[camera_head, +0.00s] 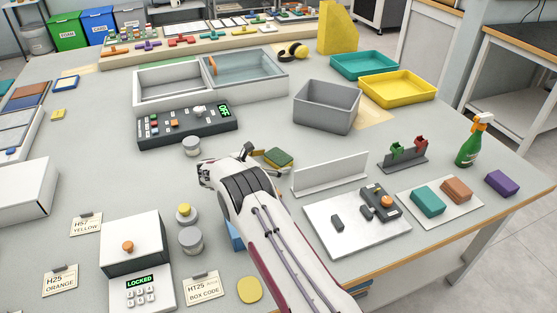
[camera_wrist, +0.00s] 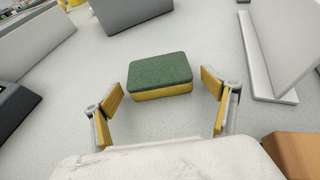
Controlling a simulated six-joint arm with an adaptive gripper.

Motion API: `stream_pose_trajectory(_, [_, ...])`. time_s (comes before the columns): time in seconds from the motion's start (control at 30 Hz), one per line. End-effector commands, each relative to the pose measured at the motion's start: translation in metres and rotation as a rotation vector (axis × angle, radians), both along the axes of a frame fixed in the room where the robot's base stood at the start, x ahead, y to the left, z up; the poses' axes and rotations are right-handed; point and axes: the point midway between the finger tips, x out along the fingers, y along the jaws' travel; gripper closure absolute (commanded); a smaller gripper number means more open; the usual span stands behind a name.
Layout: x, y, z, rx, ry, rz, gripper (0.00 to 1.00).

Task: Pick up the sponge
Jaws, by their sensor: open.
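The sponge, green on top and yellow below, lies flat on the grey table near its middle, in the head view (camera_head: 279,158) and the wrist view (camera_wrist: 160,73). My gripper (camera_wrist: 164,98) is open, with yellow finger pads spread to the left and right of the sponge's near side. The sponge sits just ahead of the pads, with visible gaps on both sides and no contact that I can see. In the head view my gripper (camera_head: 261,156) is just left of the sponge, partly hidden by my arm.
A white upright panel (camera_head: 330,175) stands close to the right of the sponge. A grey bin (camera_head: 326,113) is behind it, and a dark control box (camera_head: 188,127) is to the left. A brown block (camera_wrist: 296,154) is at the lower right in the wrist view. Bare table surrounds the sponge.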

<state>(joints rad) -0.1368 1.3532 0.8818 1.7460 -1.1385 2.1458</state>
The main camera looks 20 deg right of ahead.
Motion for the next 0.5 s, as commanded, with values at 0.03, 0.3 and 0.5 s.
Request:
stream_pose_trajectory(0.03, [0.0005, -0.0012, -0.0003, 0.0, 0.0, 0.0, 0.15])
stream_pose_trajectory(0.3, [0.0007, -0.0013, -0.0003, 0.0, 0.0, 0.0, 0.15])
stream_pose_trajectory(0.5, [0.0006, -0.0013, -0.0002, 0.0, 0.0, 0.0, 0.15])
